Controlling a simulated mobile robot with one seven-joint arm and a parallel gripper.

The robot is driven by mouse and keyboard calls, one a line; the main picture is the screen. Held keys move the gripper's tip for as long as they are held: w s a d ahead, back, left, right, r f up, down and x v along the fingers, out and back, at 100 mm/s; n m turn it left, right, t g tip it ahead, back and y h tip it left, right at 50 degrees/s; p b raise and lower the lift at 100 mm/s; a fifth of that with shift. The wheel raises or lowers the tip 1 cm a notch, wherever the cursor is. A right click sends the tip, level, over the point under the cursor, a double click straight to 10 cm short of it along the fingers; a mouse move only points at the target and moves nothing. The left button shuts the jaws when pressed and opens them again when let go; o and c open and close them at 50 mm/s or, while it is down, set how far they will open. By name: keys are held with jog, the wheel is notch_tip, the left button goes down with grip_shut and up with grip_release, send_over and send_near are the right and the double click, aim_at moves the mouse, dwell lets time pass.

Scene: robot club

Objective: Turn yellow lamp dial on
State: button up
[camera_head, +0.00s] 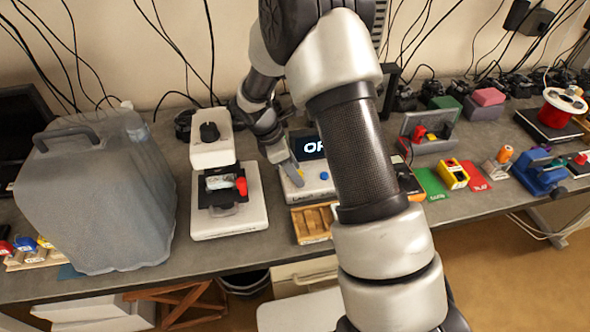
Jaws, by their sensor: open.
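No yellow dial can be made out; my gripper and arm cover parts of this device. My gripper (292,174) is open, pointing down at the device's left side. Whether it touches anything there cannot be told.
A large grey jug (97,195) and a white machine with a red knob (229,205) stand to the left. A wooden tray (313,222) lies in front of the device. A yellow block (452,174) and a blue tool (540,172) are to the right.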

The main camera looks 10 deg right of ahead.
jog(key=c, duration=1)
jog(key=shift+c, duration=0.2)
jog(key=m+g, duration=0.1)
jog(key=m, duration=0.3)
jog(key=shift+w+f+m+g+b, duration=0.1)
jog(key=shift+w+m+g+b, duration=0.1)
jog(key=shift+m+g+b, duration=0.15)
jog(key=m, duration=0.2)
jog(key=m+g+y, duration=0.1)
jog(key=m, duration=0.1)
jog(key=shift+w+d+m+g, duration=0.15)
jog(key=shift+m+g, duration=0.1)
jog(key=shift+m, duration=0.1)
jog(key=m+y, duration=0.1)
jog(key=m, duration=0.1)
jog(key=m+g+b, duration=0.1)
jog(key=m, duration=0.1)
jog(key=shift+d+y, duration=0.15)
jog(key=shift+y, duration=0.25)
jog(key=shift+d+m+y, duration=0.1)
jog(key=shift+m+y, duration=0.7)
jog(key=shift+m, duration=1.4)
